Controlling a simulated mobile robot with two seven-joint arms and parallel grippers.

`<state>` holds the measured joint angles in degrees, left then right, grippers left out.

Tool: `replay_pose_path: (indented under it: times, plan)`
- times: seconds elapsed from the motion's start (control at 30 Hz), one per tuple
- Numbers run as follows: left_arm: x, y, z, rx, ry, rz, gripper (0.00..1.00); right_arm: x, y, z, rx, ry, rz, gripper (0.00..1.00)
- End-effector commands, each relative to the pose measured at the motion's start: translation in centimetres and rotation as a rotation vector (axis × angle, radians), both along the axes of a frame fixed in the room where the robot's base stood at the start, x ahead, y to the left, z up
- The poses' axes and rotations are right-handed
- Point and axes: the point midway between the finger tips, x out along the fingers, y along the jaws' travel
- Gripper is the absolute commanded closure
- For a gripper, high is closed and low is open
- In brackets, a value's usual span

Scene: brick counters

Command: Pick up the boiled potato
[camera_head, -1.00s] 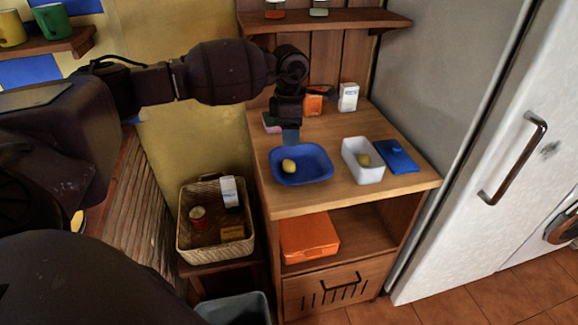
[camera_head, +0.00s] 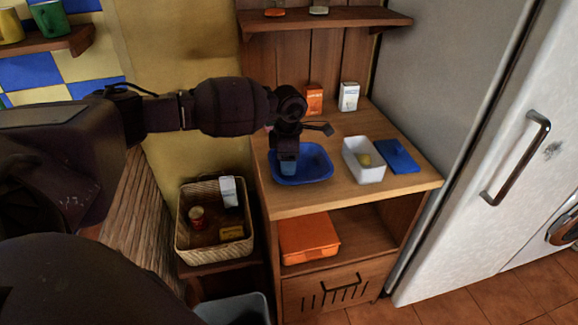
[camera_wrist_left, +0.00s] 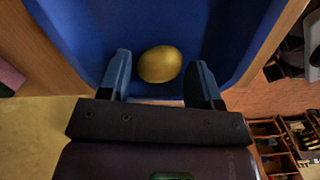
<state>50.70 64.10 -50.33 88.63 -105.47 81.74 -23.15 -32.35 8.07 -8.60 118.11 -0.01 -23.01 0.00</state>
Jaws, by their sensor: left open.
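A yellow boiled potato (camera_wrist_left: 160,64) lies on the blue tray in the left wrist view, between and slightly beyond my left fingertips. My left gripper (camera_wrist_left: 160,76) is open, one finger on each side of the potato, with gaps to both. In the head view my left gripper (camera_head: 288,170) points down over the left part of the blue tray (camera_head: 318,178) and hides the potato there. Another yellow, potato-like item (camera_head: 365,160) sits in the white container (camera_head: 361,174) to the right. My right gripper is not in view.
A blue lid (camera_head: 400,157) lies right of the white container. An orange box (camera_head: 315,99) and a white box (camera_head: 348,97) stand behind. A wicker basket (camera_head: 184,240) is lower left, and a fridge (camera_head: 480,130) stands at the right.

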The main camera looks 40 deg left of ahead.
Motion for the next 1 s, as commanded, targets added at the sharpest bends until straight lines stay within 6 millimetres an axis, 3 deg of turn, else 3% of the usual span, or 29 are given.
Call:
replay_pose_path:
  times: [0.1,0.3,0.53,0.87,1.0]
  plan:
    - [0.0,0.0,-0.9,0.000,0.000,-0.001,0.42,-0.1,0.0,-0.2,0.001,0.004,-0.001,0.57]
    - [0.0,0.0,-0.8,0.000,-0.001,-0.001,0.43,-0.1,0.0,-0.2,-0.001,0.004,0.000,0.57]
    - [0.0,0.0,-0.8,0.001,-0.001,0.000,0.77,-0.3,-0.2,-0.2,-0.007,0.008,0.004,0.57]
    - [0.0,0.0,-0.6,0.000,-0.001,0.000,0.77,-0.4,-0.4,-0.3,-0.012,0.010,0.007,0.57]
    - [0.1,0.0,0.6,0.000,-0.004,0.000,0.77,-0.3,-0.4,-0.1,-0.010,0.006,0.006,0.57]
